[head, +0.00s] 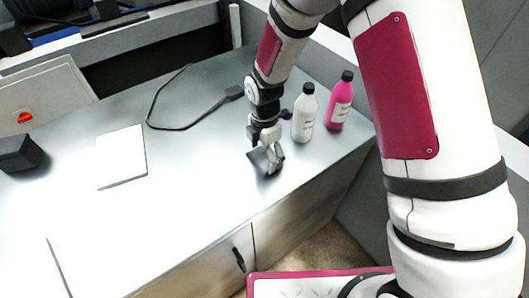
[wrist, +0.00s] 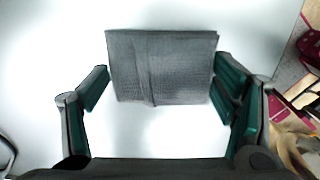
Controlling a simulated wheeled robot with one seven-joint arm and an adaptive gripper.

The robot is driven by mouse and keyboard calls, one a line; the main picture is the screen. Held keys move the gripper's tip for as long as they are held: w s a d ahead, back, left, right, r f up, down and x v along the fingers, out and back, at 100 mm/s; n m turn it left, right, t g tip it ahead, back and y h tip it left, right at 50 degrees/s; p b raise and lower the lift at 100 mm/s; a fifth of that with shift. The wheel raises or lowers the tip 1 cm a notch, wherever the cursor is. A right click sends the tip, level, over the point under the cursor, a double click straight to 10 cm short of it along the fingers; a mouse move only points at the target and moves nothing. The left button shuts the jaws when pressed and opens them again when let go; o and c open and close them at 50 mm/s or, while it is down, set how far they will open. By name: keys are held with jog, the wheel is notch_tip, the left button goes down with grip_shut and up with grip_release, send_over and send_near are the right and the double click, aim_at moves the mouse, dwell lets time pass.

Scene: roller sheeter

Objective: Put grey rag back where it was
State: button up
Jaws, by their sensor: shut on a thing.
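The grey rag (head: 259,163) is a small dark folded cloth at the right part of the metal worktop, near its front edge. In the wrist view the rag (wrist: 160,68) lies flat across the space between the two fingertips, with a fold line down its middle. My gripper (head: 269,153) points down over the rag and is shut on it; in the wrist view the green fingers of my gripper (wrist: 160,88) meet its left and right sides. Whether the rag touches the worktop is hard to tell. My gripper hides part of it in the head view.
A white bottle (head: 304,115) and a pink bottle (head: 340,102) with black caps stand close right of my gripper. A black cable (head: 160,126) and a white pad (head: 122,157) lie to the left. A dark box (head: 18,153) sits far left. The front middle worktop (head: 190,205) is clear.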

jog(key=shift+f, duration=0.15)
jog(key=o, duration=1.2)
